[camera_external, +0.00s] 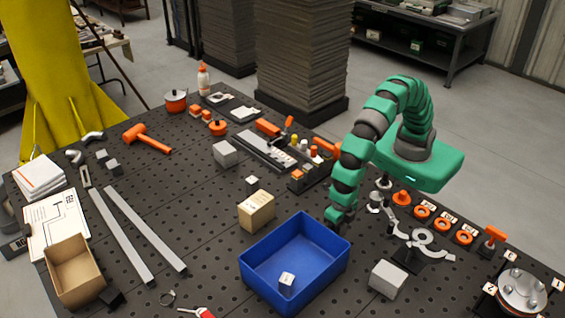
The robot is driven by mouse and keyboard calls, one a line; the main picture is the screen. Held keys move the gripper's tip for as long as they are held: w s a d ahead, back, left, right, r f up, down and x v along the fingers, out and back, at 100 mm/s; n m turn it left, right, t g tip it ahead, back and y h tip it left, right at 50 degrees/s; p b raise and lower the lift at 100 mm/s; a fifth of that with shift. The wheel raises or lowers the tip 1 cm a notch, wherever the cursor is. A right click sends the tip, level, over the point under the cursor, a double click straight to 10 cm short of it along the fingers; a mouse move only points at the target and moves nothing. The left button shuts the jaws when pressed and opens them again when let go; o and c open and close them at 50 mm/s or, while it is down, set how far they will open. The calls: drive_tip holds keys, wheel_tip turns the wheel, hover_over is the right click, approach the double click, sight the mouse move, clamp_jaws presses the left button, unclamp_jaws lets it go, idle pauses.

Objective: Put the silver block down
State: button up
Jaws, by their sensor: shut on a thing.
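My gripper (336,222) points down at the back right corner of the blue bin (259,288), close to its rim. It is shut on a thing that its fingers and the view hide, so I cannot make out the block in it. A silver block (388,279) lies on the dark perforated table right of the bin. Another silver block (225,154) lies farther back on the left. A small pale cube (287,281) with a mark rests inside the bin.
A tan cardboard box (256,210) stands just behind the bin's left side. A grey stand (424,243) and orange rings (444,224) are to the right. Two metal bars (145,235) lie at left. Bare table shows between the bars and the bin.

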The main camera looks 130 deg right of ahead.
drive_tip(key=o, duration=1.1)
wheel_tip(320, 180, up, 12)
drive_tip(key=shift+r, duration=0.1)
